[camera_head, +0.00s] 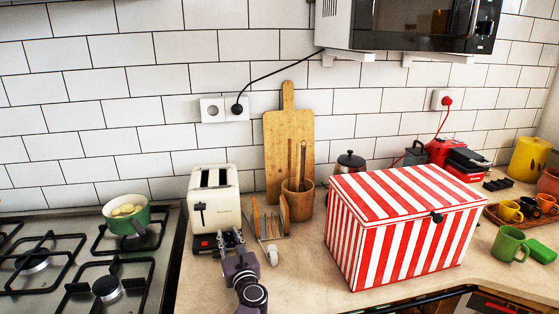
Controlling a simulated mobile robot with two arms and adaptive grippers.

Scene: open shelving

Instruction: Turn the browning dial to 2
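The cream toaster (214,207) stands upright on the counter, right of the hob. Two slots show in its top, and a dark lever and a small red switch show on its front. My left gripper (231,239) reaches up from the bottom edge to the lower right of the toaster's front. It covers that part, so I cannot make out the browning dial. Its fingers are small and dark here, and I cannot tell whether they are open or touch the toaster. My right gripper is not in view.
A wooden rack (268,222) and a utensil cup (298,198) stand close right of the toaster. A large red-and-white striped box (400,225) fills the counter further right. The hob (85,262) with a green pot (127,216) is on the left. Bare counter (295,275) lies in front.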

